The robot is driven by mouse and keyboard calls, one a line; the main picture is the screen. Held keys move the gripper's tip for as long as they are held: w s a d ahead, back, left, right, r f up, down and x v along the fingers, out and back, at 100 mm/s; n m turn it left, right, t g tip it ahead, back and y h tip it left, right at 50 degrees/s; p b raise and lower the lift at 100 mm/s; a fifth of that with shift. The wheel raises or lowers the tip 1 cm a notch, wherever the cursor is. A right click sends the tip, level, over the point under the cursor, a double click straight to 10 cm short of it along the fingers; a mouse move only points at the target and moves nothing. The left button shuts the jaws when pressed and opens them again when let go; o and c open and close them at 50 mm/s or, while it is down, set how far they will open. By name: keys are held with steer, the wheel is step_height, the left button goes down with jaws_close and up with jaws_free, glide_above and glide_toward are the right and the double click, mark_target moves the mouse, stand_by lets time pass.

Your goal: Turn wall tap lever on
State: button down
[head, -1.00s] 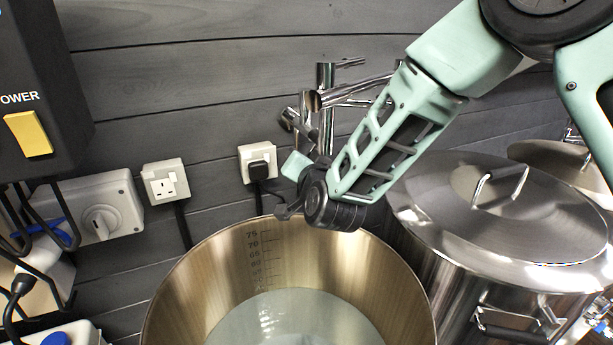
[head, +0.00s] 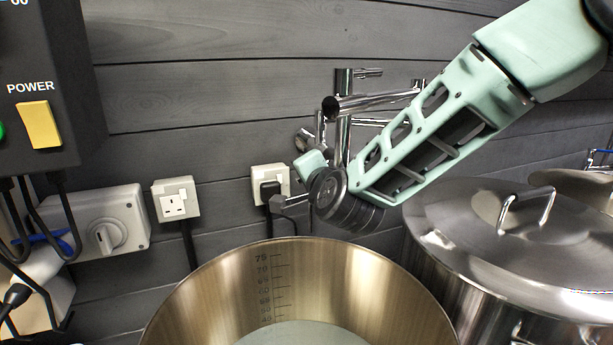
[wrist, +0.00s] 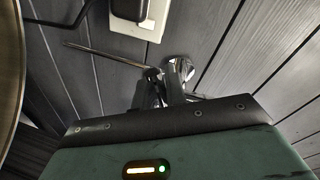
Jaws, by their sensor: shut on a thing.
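The chrome wall tap (head: 343,135) stands against the grey plank wall in the head view, with its spout reaching up to the right. In the wrist view its round wall flange (wrist: 180,68) shows just beyond my gripper (wrist: 160,92), and a thin metal rod (wrist: 105,55) runs left from there. My gripper is shut on a chrome part at the tap, which looks like the lever; the wrist housing hides most of the grip. In the head view my wrist covers the lower part of the tap, so the fingertips are hard to make out.
A large open steel pot (head: 215,300) with liquid stands below my wrist. A lidded steel pot (head: 470,225) stands to the right. A socket with a black plug (head: 271,190), another socket (head: 174,205), a rotary switch (head: 105,235) and a power box (head: 40,90) are on the left.

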steer(key=c, duration=1.5)
jaws_free()
steer(key=shift+o, duration=0.2)
steer(key=shift+d+p, duration=0.1)
steer(key=shift+p, duration=0.25)
